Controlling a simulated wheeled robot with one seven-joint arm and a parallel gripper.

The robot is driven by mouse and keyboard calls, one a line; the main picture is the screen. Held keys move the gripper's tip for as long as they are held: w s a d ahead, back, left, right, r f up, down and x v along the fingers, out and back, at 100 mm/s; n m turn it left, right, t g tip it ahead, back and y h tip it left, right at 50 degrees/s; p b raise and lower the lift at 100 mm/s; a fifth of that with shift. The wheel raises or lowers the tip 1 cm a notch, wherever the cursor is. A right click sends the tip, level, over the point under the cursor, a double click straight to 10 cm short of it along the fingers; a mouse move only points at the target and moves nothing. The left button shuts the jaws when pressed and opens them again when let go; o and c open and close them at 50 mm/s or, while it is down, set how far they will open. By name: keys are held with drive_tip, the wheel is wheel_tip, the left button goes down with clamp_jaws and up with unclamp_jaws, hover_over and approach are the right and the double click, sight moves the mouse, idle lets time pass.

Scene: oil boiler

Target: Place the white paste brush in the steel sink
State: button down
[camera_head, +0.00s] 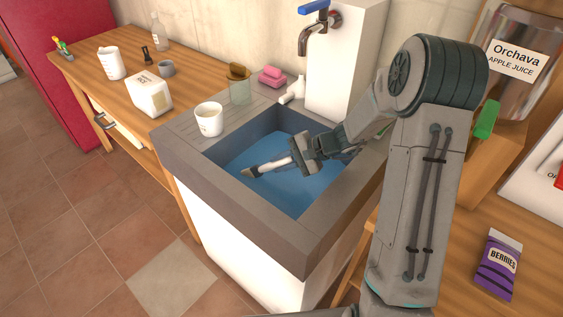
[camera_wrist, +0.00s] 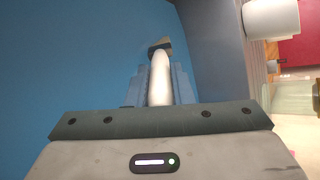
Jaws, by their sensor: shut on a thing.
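The white paste brush (camera_head: 270,166) is in my gripper (camera_head: 297,155), held over the blue-bottomed basin of the sink (camera_head: 180,143). Its white handle lies between my fingers and its dark tip points left in the head view. In the wrist view, the brush (camera_wrist: 160,85) sticks straight out between the two fingers of my gripper (camera_wrist: 158,88), with the blue basin (camera_wrist: 80,60) behind it. My gripper is shut on the handle. I cannot tell whether the brush tip touches the basin.
The faucet (camera_head: 312,35) rises behind. A wooden table (camera_head: 95,65) is at left; a berries box (camera_head: 497,264) is at right.

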drive_tip(key=shift+f, duration=0.1)
drive_tip(key=c, duration=1.3)
unclamp_jaws()
drive_tip(key=shift+d+r, duration=0.1)
drive_tip(key=shift+r, duration=0.1)
drive_tip(key=v, duration=1.2)
drive_tip(key=s+r+n+h+p, duration=0.2)
drive_tip(key=s+r+h, duration=0.1)
drive_tip(key=s, duration=0.4)
drive_tip(key=s+r+n+h+p, duration=0.2)
drive_tip(key=s+r+n+h, duration=0.1)
drive_tip(key=s+r, duration=0.3)
drive_tip(key=s+r+n+h+p, duration=0.2)
drive_tip(key=s+r+n+h, duration=0.1)
drive_tip(key=s, duration=0.6)
drive_tip(key=shift+r+h+p, duration=0.4)
drive_tip(key=shift+r+h, duration=0.25)
drive_tip(key=shift+h, duration=0.25)
